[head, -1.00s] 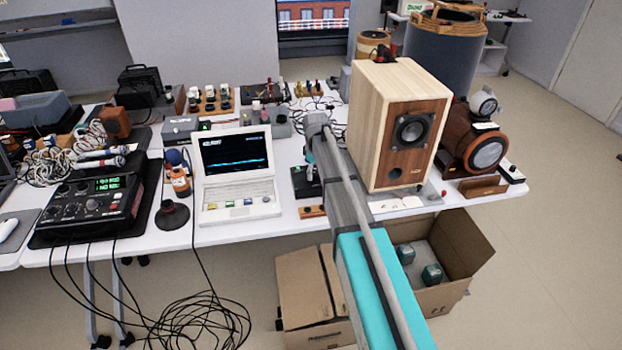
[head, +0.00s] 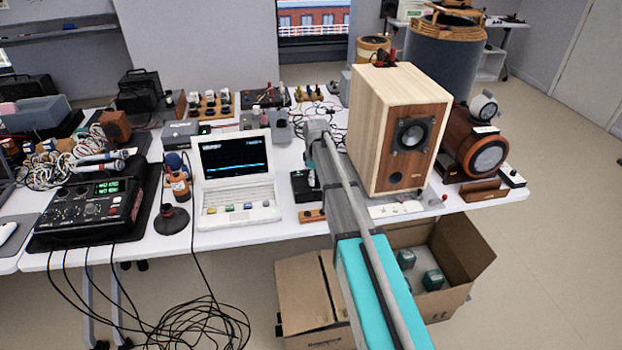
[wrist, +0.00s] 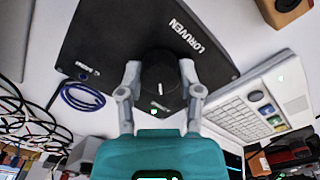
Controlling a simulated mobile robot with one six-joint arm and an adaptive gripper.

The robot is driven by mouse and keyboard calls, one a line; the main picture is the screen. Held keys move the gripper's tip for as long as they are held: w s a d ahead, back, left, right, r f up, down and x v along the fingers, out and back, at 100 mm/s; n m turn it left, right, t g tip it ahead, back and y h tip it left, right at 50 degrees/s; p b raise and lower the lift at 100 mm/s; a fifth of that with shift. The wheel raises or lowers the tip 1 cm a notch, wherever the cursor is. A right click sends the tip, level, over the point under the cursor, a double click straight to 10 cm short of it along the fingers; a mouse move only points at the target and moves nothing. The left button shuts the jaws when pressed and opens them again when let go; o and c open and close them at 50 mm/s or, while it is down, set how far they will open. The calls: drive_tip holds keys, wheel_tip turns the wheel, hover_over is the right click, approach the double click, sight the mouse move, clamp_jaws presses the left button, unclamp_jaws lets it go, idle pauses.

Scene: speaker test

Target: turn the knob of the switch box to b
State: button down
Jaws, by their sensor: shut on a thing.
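The switch box (wrist: 105,42) is a dark flat box with the word LORUVEN on it, filling the upper middle of the wrist view. Its round black knob (wrist: 160,78) has a white line mark, which runs nearly up and down in the picture. My gripper (wrist: 159,70) has one finger on each side of the knob and is shut on it. A small light mark shows on the box near the left edge; I cannot read it as a or b. In the head view the box (head: 301,188) sits near the table's front edge, and my arm hides most of the gripper.
A white laptop (head: 238,178) stands just left of the box. A wooden speaker (head: 366,140) stands close on the right, beside my arm. A small wooden block (head: 312,215) lies in front. An open cardboard carton (head: 450,262) is on the floor below.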

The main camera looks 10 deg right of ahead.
drive_tip(key=shift+a, duration=0.4)
drive_tip(key=shift+d, duration=0.35)
drive_tip(key=m, duration=0.4)
drive_tip(key=shift+s+d, duration=0.1)
drive_tip(key=shift+d, duration=0.05)
drive_tip(key=shift+m, duration=2.5)
drive_tip(key=shift+c, duration=1.9)
unclamp_jaws()
drive_tip(key=shift+s, duration=0.1)
drive_tip(key=shift+o, duration=0.6)
